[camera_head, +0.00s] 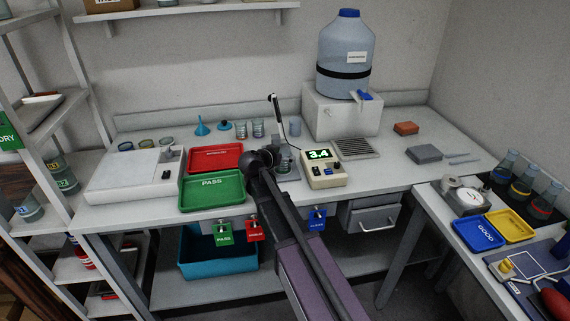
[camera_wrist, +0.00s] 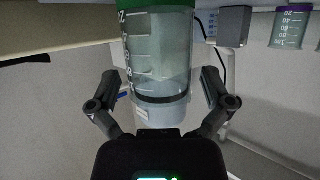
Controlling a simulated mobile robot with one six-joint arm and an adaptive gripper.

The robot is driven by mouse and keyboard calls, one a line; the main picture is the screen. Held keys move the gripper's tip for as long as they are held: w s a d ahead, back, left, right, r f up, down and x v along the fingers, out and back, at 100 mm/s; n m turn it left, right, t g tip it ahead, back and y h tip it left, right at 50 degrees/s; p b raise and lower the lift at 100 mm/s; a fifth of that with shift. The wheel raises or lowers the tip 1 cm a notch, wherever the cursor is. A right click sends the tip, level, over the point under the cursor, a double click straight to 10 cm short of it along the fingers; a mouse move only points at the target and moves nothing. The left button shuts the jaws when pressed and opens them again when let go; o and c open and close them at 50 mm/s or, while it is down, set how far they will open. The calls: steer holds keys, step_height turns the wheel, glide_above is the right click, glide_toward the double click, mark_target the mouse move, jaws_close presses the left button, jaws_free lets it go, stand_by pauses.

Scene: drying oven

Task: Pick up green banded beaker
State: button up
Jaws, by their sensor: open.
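The green banded beaker (camera_wrist: 157,50) fills the upper middle of the wrist view, which looks upside down. It is clear glass with white graduations and a green band at the picture's top edge. My gripper (camera_wrist: 159,78) is open, one finger on each side of the beaker, with gaps showing; how deep the beaker sits between them is unclear. In the head view my gripper (camera_head: 266,160) is beside a small glass beaker (camera_head: 285,164) left of the meter, partly hidden by my arm; its band is not clear there.
A meter reading 3.4 (camera_head: 323,168) stands right of my gripper, with a probe on a stand (camera_head: 278,112) behind. Red (camera_head: 215,157) and green (camera_head: 212,190) trays lie left. A water jug (camera_head: 345,60) stands behind. A purple-banded beaker (camera_wrist: 290,28) shows in the wrist view.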

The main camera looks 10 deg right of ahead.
stand_by(0.3)
steer(key=c, duration=1.2)
steer(key=shift+r+p, duration=0.35)
steer(key=shift+r, duration=0.05)
steer(key=shift+c, duration=0.2)
steer(key=shift+r+p, duration=1.4)
steer(key=s+a, duration=0.2)
steer(key=s, duration=0.5)
steer(key=s+a+r+p, duration=0.1)
steer(key=s+a, duration=0.2)
steer(key=s, duration=0.5)
steer(key=shift+a+r, duration=0.15)
steer(key=shift+r, duration=0.05)
